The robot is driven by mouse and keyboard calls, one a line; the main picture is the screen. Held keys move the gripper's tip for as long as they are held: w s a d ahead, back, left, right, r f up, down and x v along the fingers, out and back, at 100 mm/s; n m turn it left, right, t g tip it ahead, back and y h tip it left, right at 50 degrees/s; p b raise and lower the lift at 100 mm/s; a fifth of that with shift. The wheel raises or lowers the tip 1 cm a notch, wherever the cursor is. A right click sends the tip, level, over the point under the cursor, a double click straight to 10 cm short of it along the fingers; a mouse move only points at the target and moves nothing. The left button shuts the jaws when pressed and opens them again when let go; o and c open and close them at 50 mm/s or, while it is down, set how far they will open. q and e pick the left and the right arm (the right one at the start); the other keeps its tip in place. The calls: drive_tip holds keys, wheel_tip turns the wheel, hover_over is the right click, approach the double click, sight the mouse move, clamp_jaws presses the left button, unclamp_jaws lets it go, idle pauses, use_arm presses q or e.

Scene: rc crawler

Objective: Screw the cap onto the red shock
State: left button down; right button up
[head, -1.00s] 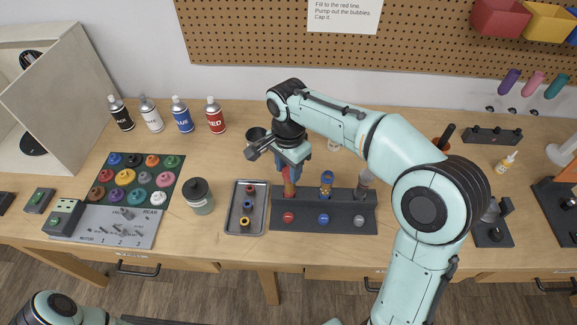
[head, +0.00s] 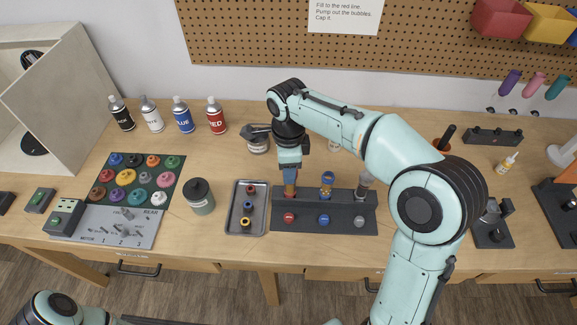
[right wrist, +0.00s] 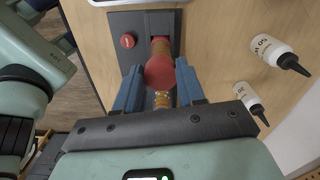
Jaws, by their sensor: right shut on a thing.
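The red shock (head: 290,188) stands in the left slot of a dark rack (head: 305,224), behind a red dot. My right gripper (head: 290,172) points down over the top of this shock. In the right wrist view, the two blue fingers of the right gripper (right wrist: 160,85) flank a round red cap (right wrist: 160,72) at the shock's top end and are shut on it. The shock's body shows partly beyond the cap. I cannot tell how far the cap sits down on the thread. My left gripper is out of view.
A blue-topped shock (head: 326,186) and a grey one (head: 363,183) stand to the right in the rack. A metal tray (head: 235,230) with small coloured parts lies left of the rack. White bottles (right wrist: 272,50) show in the right wrist view.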

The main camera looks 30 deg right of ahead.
drive_tip(key=m, duration=0.4)
drive_tip(key=shift+w, duration=0.1)
idle(0.4)
drive_tip(key=m, duration=0.4)
drive_tip(key=shift+d, duration=0.15)
drive_tip(key=o, duration=1.1)
drive_tip(key=shift+m, duration=0.3)
